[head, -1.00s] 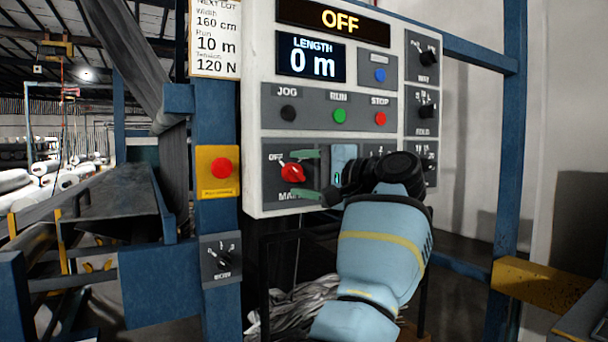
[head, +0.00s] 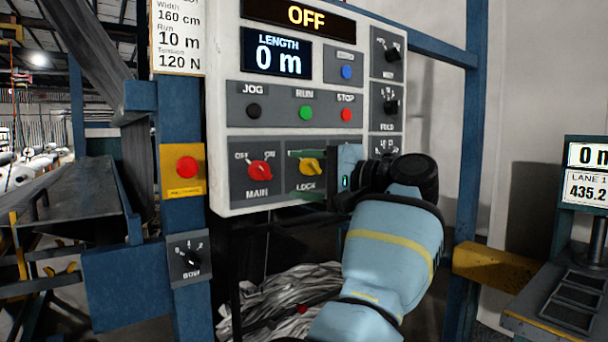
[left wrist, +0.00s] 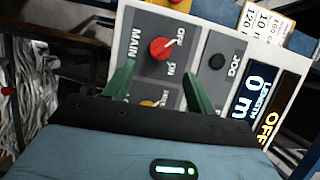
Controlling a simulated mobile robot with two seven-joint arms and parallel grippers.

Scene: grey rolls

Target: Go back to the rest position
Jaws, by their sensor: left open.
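My left gripper (head: 308,174) is open and empty in front of the control panel (head: 225,100). In the head view its green fingers appear above and below the yellow LOCK knob (head: 311,167). I cannot tell whether they touch the panel. In the left wrist view the open fingers (left wrist: 157,88) point at the panel, with the LOCK knob partly hidden behind the gripper body. The red MAIN knob (head: 261,173) is clear of the fingers; in the left wrist view this knob (left wrist: 163,48) points towards OFF. My right gripper is out of view.
The top display (head: 307,16) reads OFF and the length display (head: 277,54) 0 m. A red button on a yellow plate (head: 187,168) and a BOW dial (head: 190,259) sit left. A blue post (head: 468,130) and bench machine (head: 560,315) stand right. Crumpled grey material (head: 290,290) lies below.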

